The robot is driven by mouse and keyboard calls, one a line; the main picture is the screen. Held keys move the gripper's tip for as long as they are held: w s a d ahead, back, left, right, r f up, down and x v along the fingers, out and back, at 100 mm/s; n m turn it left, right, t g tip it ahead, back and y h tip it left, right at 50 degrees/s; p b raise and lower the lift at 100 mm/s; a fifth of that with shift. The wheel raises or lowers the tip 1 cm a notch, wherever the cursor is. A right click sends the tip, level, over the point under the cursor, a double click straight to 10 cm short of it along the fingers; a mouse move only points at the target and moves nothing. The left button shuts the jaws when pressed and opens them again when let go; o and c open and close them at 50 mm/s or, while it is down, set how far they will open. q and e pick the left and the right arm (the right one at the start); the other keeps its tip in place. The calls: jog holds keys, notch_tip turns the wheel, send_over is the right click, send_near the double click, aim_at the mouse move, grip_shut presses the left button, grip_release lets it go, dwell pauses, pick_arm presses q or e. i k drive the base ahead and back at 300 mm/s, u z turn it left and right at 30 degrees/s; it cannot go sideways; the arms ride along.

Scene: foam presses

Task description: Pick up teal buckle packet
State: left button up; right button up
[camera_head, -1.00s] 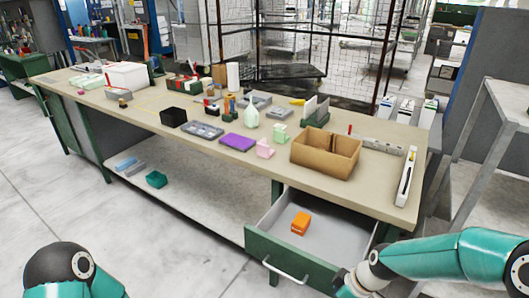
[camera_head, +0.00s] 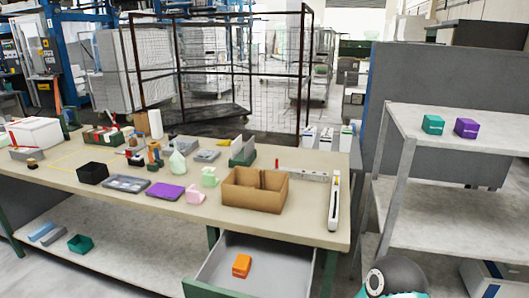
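A small teal packet (camera_head: 433,124), box-shaped with a pale label, stands on the top shelf of the grey rack at the right. Whether it is the buckle packet cannot be read at this size. A purple packet (camera_head: 467,128) of similar size stands just to its right, with a small gap. Part of my arm shows at the bottom right, below and well away from the packets. Neither of my grippers is in view.
The grey rack (camera_head: 400,118) has free room around the packets. The workbench (camera_head: 255,222) holds a cardboard box (camera_head: 254,188) and several small items. Its open drawer (camera_head: 285,262) holds an orange packet (camera_head: 242,265).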

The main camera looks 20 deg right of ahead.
aim_at(432, 124)
jog(key=u, duration=1.75)
jog(key=i, duration=0.1)
jog(key=z, duration=3.25)
jog(key=k, duration=0.85)
jog(key=z, duration=0.15)
jog(key=i, duration=0.85)
jog(key=z, duration=0.1)
